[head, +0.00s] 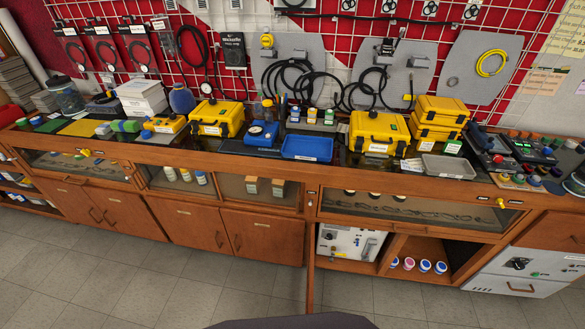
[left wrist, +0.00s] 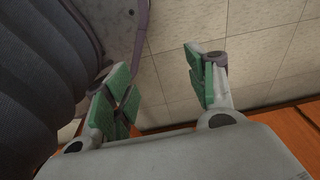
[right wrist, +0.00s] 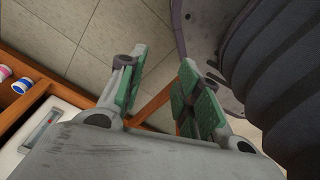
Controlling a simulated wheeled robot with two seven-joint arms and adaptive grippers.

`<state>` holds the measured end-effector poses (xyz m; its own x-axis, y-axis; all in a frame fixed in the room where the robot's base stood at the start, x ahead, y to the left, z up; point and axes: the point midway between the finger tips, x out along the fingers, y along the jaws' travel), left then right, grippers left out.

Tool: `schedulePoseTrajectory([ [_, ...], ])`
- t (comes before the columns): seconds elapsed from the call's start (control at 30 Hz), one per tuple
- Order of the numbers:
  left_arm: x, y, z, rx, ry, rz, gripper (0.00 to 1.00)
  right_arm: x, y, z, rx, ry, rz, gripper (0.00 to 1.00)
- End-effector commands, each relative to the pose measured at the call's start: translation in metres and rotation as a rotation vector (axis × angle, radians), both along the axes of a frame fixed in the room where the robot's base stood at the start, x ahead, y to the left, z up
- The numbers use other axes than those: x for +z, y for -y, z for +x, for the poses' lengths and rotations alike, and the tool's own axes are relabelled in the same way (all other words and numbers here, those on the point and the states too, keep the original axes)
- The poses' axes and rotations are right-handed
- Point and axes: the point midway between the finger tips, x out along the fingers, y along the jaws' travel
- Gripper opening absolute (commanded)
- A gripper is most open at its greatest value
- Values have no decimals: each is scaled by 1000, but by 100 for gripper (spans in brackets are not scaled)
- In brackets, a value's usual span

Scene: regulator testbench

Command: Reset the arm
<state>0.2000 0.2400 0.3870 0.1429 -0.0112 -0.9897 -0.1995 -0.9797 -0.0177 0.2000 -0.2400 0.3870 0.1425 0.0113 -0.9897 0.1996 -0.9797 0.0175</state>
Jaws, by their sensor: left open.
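My left gripper (left wrist: 160,90) shows in the left wrist view with its two green-padded fingers spread apart. Nothing is between them, and tiled floor shows beyond. My right gripper (right wrist: 160,88) shows in the right wrist view, its green-padded fingers also apart with nothing between them. Both grippers hang low beside my own dark body, over the floor. Neither gripper nor arm shows in the head view.
A long wooden workbench (head: 255,178) crosses the head view, with yellow cases (head: 380,133), a blue tray (head: 307,148) and a grey tray (head: 448,167) on top. Cables hang on the red wall behind. The tiled floor (head: 120,270) in front is clear.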

Motion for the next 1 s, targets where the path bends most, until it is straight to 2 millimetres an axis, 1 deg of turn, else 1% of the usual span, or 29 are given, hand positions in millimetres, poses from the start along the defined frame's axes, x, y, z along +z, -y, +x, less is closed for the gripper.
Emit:
schedulePoseTrajectory([
  [0.03,7,-1,-6,-1,-5,1,56,7,1,-6,1,-5,-1,34],
  [0.47,23,-9,-49,-5,-24,4,56,23,9,-49,5,-24,-4,34],
  [1.0,51,-21,-107,-11,-47,8,56,51,21,-107,11,-46,-8,34],
])
